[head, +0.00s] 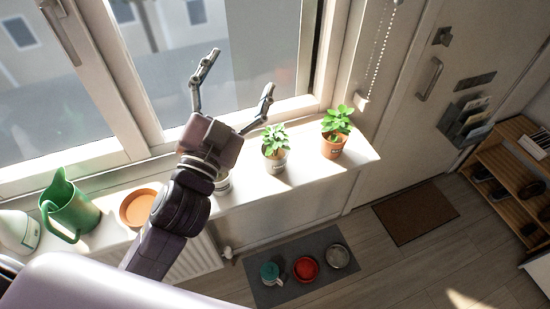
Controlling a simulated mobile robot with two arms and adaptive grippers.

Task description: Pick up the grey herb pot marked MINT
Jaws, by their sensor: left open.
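A grey pot (277,164) with a leafy green herb stands upright on the windowsill; its label is too small to read. A terracotta pot (333,149) with a similar plant and a label stands to its right. Another pale pot (223,186) is mostly hidden behind my left gripper. My left gripper (241,71) is open and empty, its fingers spread in front of the window pane. It is up and left of the grey pot in the picture, apart from it. My right gripper is not in view.
The sill (310,180) also bears an orange saucer (138,207), a green watering can (70,208) and a white bottle (18,231). A radiator is below. On the floor, a grey mat (290,298) holds bowls and a teal container. A shoe rack (510,170) stands right.

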